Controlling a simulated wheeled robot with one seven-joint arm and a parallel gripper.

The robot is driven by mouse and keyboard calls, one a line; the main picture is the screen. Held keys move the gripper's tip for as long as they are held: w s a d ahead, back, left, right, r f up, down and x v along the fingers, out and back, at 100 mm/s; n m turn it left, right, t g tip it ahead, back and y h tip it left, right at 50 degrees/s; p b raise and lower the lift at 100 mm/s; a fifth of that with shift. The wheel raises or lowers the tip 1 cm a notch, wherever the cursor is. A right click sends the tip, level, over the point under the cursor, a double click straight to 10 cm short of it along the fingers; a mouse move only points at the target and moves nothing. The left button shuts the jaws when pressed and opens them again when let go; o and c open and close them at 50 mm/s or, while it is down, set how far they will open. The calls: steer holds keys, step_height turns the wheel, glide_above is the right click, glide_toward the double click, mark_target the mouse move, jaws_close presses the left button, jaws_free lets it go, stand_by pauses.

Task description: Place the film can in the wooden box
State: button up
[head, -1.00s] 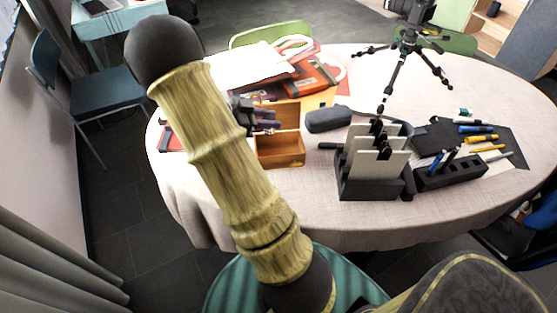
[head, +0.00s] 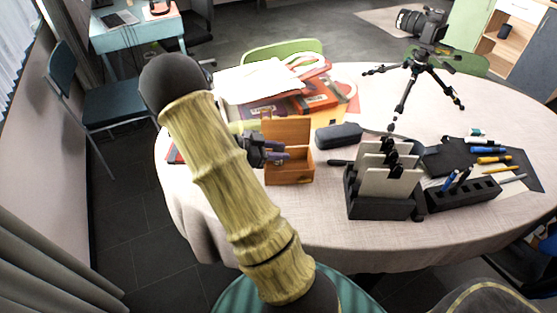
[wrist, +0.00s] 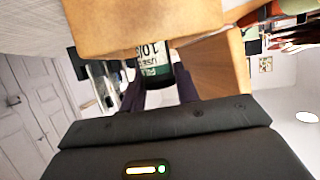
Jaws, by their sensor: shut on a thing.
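The wooden box (head: 290,173) stands on the table with its lid (head: 288,130) raised at the back. My gripper (head: 280,156) is at the box's opening, reaching in from the left, in front of the raised lid. In the wrist view the film can (wrist: 153,60), dark with a green and white label, is between the fingers of my gripper (wrist: 160,88), which is shut on it. Wooden panels of the box (wrist: 215,65) are close around the can there. The can is hidden in the head view, and I cannot tell whether it touches the box floor.
A dark case (head: 338,135) lies right of the box. A black holder with upright cards (head: 385,190) stands further right, beside a pen block (head: 462,192). Papers and folders (head: 270,85) lie behind the box. A tripod with a camera (head: 425,60) stands at the back.

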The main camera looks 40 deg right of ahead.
steer(key=shift+f, duration=1.85)
steer(key=shift+f+b, duration=0.3)
steer(key=o, duration=0.7)
steer(key=shift+s+a+f, duration=0.1)
steer(key=shift+r, duration=0.35)
steer(key=p+v, duration=0.1)
steer(key=v, duration=1.1)
